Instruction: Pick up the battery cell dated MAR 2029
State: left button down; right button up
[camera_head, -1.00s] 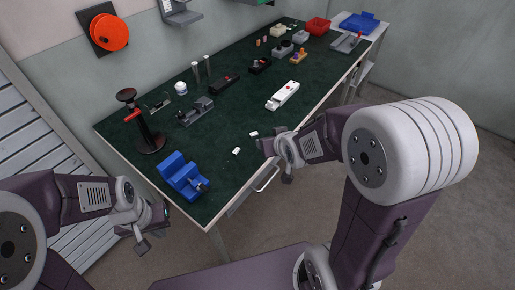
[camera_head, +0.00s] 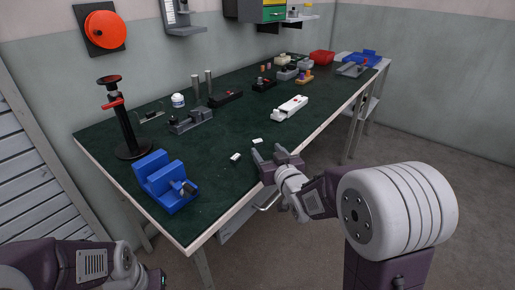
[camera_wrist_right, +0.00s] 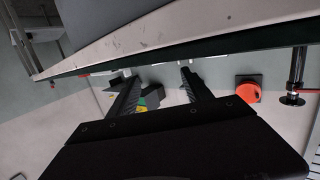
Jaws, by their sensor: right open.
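No date marking is legible, so I cannot tell which item is the battery cell dated MAR 2029. Two small white pieces lie near the bench's front edge in the head view: one (camera_head: 235,157) left of my right gripper (camera_head: 267,155), one (camera_head: 257,140) just beyond it. Small orange and purplish upright cylinders (camera_head: 265,68) stand farther back. My right gripper is open and empty at the front edge of the bench; its two fingers also show in the right wrist view (camera_wrist_right: 158,78). My left gripper is cut off at the bottom left.
The green-topped bench (camera_head: 215,190) holds a blue vise-like fixture (camera_head: 165,180), a black post stand (camera_head: 125,130), a grey fixture (camera_head: 190,120), a white device (camera_head: 290,107) and a red bin (camera_head: 321,57). The front middle of the bench is mostly clear.

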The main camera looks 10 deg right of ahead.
aim_at(259, 142)
jog(key=w, duration=0.2)
jog(key=w+f, duration=0.1)
jog(key=w, duration=0.2)
jog(key=w+b, duration=0.1)
jog(key=w, duration=0.1)
jog(key=shift+w+a+f, duration=0.15)
jog(key=shift+a+f, duration=0.15)
jog(key=shift+c, duration=0.6)
grip_shut()
